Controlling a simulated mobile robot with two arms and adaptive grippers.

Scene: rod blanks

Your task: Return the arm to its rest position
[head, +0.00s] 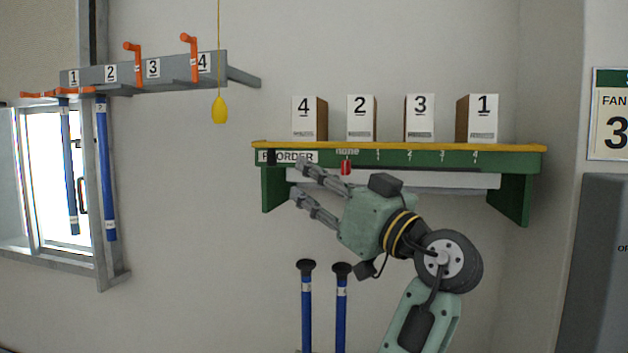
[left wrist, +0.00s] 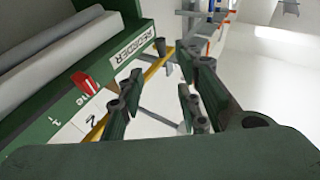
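My left gripper (head: 299,180) is a pale green hand with grey fingers, held just in front of the left part of the green shelf (head: 515,157). Its fingers are spread apart with nothing between them and point left. The left wrist view also shows the open fingers (left wrist: 165,88), with the shelf edge on the left. A red slider (head: 346,167) sits on the shelf front by the word "none"; it also shows in the left wrist view (left wrist: 85,82), apart from the fingers. My right gripper is in neither view.
Several white-fronted numbered boxes (head: 360,119) stand on the shelf. Two blue rods (head: 306,310) with black tops stand below the gripper. Two more blue rods (head: 106,170) hang from the grey hook rail (head: 128,74) at left. A yellow pull (head: 219,110) hangs between rail and shelf.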

